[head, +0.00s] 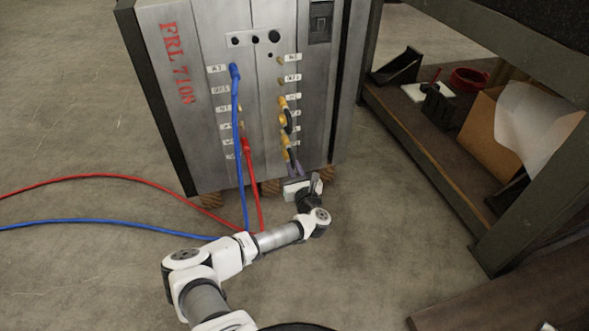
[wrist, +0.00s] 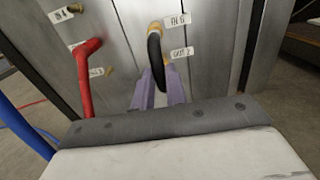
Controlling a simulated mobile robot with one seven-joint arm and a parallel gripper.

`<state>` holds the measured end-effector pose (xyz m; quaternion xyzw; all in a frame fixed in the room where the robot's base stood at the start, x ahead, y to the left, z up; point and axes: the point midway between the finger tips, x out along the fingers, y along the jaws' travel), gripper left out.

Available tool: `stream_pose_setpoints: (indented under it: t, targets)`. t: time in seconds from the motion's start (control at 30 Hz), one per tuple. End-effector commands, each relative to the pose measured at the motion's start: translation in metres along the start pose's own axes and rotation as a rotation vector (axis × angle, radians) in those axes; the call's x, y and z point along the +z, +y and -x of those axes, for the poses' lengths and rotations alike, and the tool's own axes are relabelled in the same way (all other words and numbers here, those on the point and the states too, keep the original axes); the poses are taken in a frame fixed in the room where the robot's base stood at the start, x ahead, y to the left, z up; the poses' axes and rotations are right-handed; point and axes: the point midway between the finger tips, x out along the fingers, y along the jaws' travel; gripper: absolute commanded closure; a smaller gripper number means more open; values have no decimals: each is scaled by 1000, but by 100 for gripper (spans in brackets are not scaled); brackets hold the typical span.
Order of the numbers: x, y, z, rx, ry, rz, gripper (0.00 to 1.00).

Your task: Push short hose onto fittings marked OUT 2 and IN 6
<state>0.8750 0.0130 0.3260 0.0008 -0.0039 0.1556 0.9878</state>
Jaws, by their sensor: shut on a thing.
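The short black hose (wrist: 155,48) hangs at the mould's front face in the wrist view. Its yellow upper end is at the fitting beside the label reading like IN 6 (wrist: 178,20). A label reading like OUT 2 (wrist: 181,53) is just below, with a bit of brass fitting beside it. My gripper (wrist: 160,76), with purple fingers, is shut on the lower part of the hose. The fingers hide its lower end, so I cannot tell whether that is on a fitting. In the head view my gripper (head: 292,170) reaches up to the lower right column.
A red hose (head: 249,165) and a blue hose (head: 237,110) hang from the left column of the mould base (head: 210,150) and trail left across the floor. Another short black hose (head: 289,121) with yellow ends sits higher in the right column. A shelf (head: 415,135) stands at right.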

Motion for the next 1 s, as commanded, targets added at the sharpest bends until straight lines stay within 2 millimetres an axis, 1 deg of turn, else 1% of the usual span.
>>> stream_pose_setpoints:
  t: [0.2,1.0]
  targets:
    - [1,0,-4,1,-1,0,100]
    - [1,0,-11,0,-1,1,100]
